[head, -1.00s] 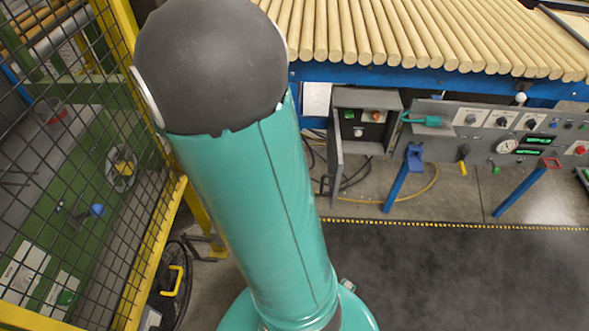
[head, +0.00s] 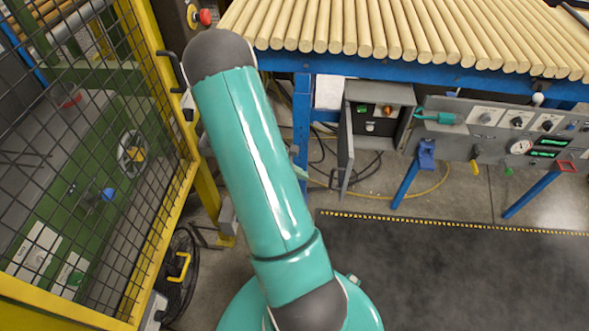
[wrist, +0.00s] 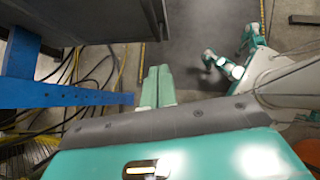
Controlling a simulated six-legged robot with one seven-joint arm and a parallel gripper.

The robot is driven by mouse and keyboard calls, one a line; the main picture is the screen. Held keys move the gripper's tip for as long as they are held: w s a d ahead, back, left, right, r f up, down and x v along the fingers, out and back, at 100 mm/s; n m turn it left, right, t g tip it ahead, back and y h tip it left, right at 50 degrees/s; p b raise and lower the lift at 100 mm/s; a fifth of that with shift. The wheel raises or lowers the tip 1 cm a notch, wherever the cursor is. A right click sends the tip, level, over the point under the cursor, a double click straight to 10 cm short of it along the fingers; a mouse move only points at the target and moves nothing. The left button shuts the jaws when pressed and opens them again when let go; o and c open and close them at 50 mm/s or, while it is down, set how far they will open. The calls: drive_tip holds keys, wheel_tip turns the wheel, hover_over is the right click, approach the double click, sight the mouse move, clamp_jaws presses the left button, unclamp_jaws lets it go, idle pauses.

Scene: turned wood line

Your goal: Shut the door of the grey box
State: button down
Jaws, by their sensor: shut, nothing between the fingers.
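My gripper (wrist: 157,72) shows in the wrist view as two teal fingers side by side, shut and empty. A dark grey panel (wrist: 95,18), which looks like the door or the box, is above and left of the fingertips, apart from them. In the head view my arm hides most of the gripper, left of the door.
A grey control panel (head: 500,130) with knobs and a gauge is right of the box. A blue leg (head: 302,115) stands left of the door. A yellow-framed mesh fence (head: 100,150) is at the left. Cables lie on the floor below; a dark mat (head: 450,275) is clear.

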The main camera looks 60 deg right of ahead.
sight(330, 181)
drive_tip(key=s+d+f, duration=0.3)
drive_tip(key=s+d, duration=0.1)
drive_tip(key=s, duration=0.1)
drive_tip(key=shift+d, duration=0.3)
drive_tip(key=shift+s, duration=0.1)
drive_tip(key=shift+s, duration=0.3)
